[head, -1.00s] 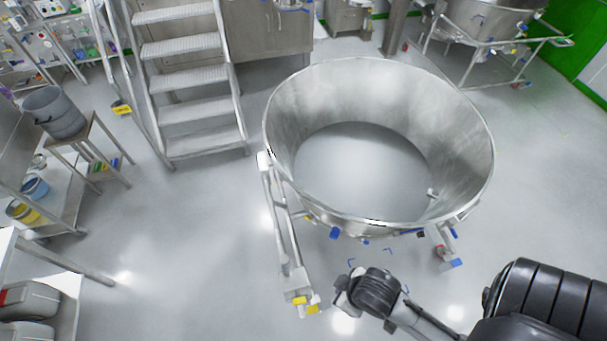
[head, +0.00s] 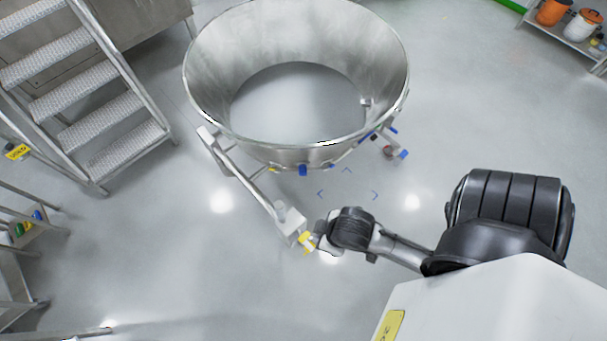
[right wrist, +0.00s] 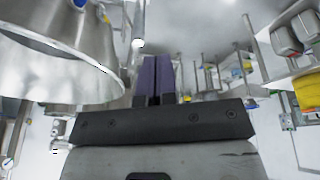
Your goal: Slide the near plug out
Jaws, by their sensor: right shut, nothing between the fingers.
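A large open steel bowl (head: 215,85) stands at upper centre in the head view; its rim also shows at left in the right wrist view (right wrist: 50,72). A long bar (head: 245,180) runs from it toward me, ending in a pale block (head: 290,222) with a yellow piece (head: 306,241). I cannot tell which part is the near plug. My right wrist is just right of the yellow piece; the head view does not show whether they touch. My right gripper (right wrist: 153,78) has purple fingers together with nothing between them. My left gripper is out of view.
Steel steps (head: 85,95) stand left of the bowl. Blue fittings (head: 303,170) sit under its rim. A shelf (head: 575,42) with orange and white containers is at upper right. Open floor lies around the bar. In the right wrist view, shelving with a yellow container (right wrist: 308,90) is at right.

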